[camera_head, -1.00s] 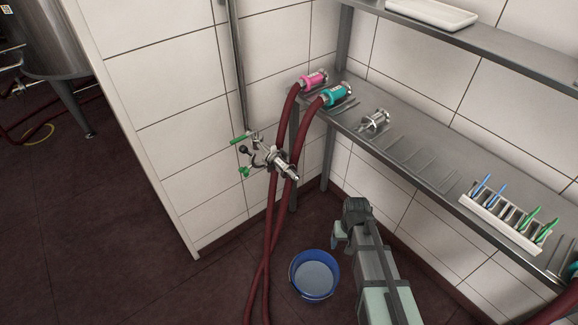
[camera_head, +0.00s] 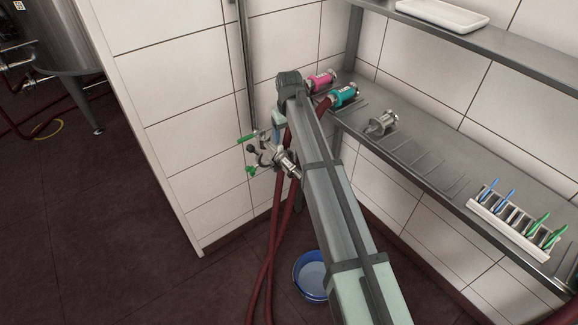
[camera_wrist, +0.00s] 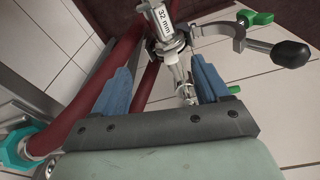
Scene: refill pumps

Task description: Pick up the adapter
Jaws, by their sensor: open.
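A bare metal fitting (camera_head: 381,123) with flanged ends lies on the middle shelf. A second metal fitting (camera_head: 286,164) sits at the valve assembly (camera_head: 262,155) by the wall pipe. In the wrist view a metal cylinder (camera_wrist: 162,18) labelled "32 mm" is beside the clamp (camera_wrist: 222,32) with a black knob. I cannot tell from the pictures which one the task means by adapter. My gripper (camera_wrist: 161,66) is open, its two blue fingers apart and empty. Metal parts show beyond and between the fingers; no contact is visible.
Pink (camera_head: 320,83) and teal (camera_head: 344,95) hose couplings lie at the shelf's left end. Red hoses (camera_head: 272,240) hang close to my arm and cross the wrist view. A rack (camera_head: 512,226) of brushes stands on the shelf's right. A blue bucket (camera_head: 309,270) is on the floor.

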